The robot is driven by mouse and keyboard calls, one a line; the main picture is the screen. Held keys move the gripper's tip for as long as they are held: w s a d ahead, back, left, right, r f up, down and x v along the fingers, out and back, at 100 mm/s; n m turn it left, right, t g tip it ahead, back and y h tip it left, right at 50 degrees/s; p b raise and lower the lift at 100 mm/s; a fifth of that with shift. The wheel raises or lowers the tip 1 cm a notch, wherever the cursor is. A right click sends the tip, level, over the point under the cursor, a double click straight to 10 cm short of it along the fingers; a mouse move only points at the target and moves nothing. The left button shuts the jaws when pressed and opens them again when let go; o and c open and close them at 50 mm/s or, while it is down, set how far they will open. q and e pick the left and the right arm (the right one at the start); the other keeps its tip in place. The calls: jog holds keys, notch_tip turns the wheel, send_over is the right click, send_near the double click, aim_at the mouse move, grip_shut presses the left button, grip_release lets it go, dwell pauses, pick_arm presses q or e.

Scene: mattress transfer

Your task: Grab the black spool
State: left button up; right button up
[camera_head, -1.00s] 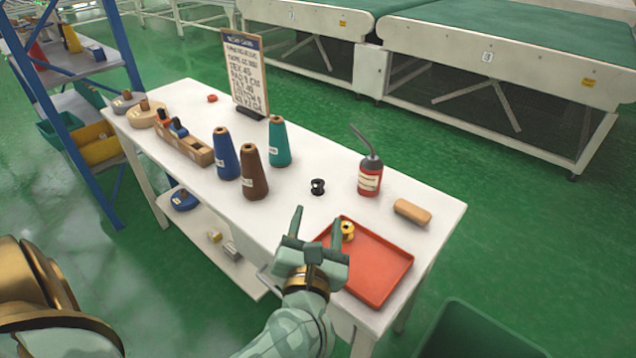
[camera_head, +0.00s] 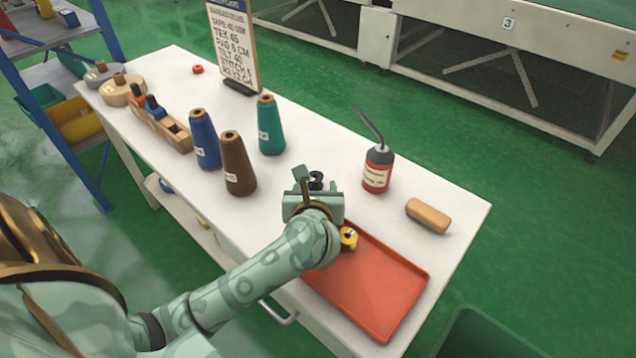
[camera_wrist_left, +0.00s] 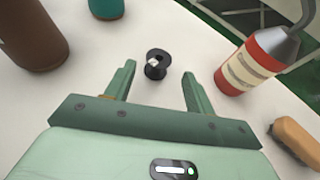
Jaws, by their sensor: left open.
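The small black spool (camera_head: 316,180) stands on the white table, partly hidden behind my left gripper in the head view. In the left wrist view the black spool (camera_wrist_left: 156,64) shows clear, a little beyond the fingertips and slightly left of the middle of the gap. My left gripper (camera_head: 308,182) is open and empty, close to the spool on its near side; its two fingers (camera_wrist_left: 158,75) also show in the wrist view. My right gripper is not in view.
A red tray (camera_head: 375,285) with a yellow spool (camera_head: 348,238) lies at the near right. Brown (camera_head: 238,165), blue (camera_head: 205,140) and teal (camera_head: 270,125) cones stand to the left.

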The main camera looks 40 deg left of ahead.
aim_at(315, 181)
pick_arm(q)
jog(key=shift+w+a+f, duration=0.3)
jog(key=shift+w+a, duration=0.1)
jog(key=shift+w, duration=0.15)
jog(key=b+x, duration=0.3)
jog(key=x, duration=0.1)
jog(key=shift+w+a+f, duration=0.2)
jog(key=shift+w+f, duration=0.05)
jog(key=shift+f, duration=0.05)
jog(key=shift+w+r, duration=0.1)
jog(key=shift+r, duration=0.1)
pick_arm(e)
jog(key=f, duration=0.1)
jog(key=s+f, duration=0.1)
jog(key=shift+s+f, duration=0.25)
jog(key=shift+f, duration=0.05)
pick_arm(q)
jog(key=c, duration=1)
